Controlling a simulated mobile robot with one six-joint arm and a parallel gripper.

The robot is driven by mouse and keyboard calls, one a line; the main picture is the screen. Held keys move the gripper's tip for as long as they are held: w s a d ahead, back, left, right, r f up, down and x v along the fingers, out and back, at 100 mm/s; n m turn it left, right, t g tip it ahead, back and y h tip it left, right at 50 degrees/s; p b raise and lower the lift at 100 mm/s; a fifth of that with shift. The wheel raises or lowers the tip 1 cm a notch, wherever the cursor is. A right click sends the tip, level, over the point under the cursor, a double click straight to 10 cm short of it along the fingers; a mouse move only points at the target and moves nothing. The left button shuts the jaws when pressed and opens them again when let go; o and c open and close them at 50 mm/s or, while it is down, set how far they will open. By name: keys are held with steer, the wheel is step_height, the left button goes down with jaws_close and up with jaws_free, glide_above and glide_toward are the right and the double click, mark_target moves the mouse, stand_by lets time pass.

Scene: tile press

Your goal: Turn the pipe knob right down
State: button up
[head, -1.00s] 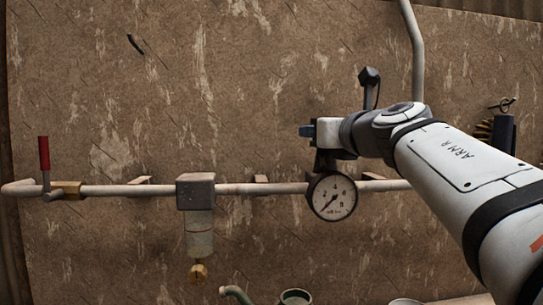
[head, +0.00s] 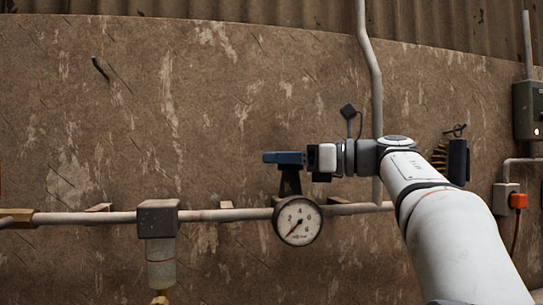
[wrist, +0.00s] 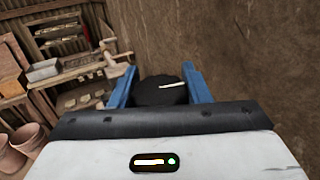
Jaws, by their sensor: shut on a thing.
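The black round knob (wrist: 160,92) with a white mark line on its top sits between the two blue fingers of my gripper (wrist: 160,76) in the wrist view. The fingers are shut on its sides. In the head view my gripper (head: 284,157) reaches in from the right, level, above the pipe (head: 230,215). There its blue fingers hide most of the knob. A dark regulator body (head: 290,183) shows just below them. The round white gauge (head: 298,221) hangs below that, its needle pointing to the lower left.
A grey block with a clear bowl (head: 160,258) hangs on the pipe to the left. A vertical grey pipe (head: 372,80) runs up the wall behind my arm. The wrist view shows shelves (wrist: 80,75) and pots (wrist: 15,155).

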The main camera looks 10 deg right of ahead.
steer(key=shift+f+n+g+y, duration=0.2)
steer(key=shift+n+g+y, duration=0.4)
steer(key=shift+g, duration=0.7)
steer(key=o, duration=1)
steer(key=shift+s+a+r+n, duration=0.1)
steer(key=shift+n, duration=0.2)
steer(key=v, duration=0.8)
steer(key=shift+p, duration=0.35)
steer(key=shift+a+r, duration=0.1)
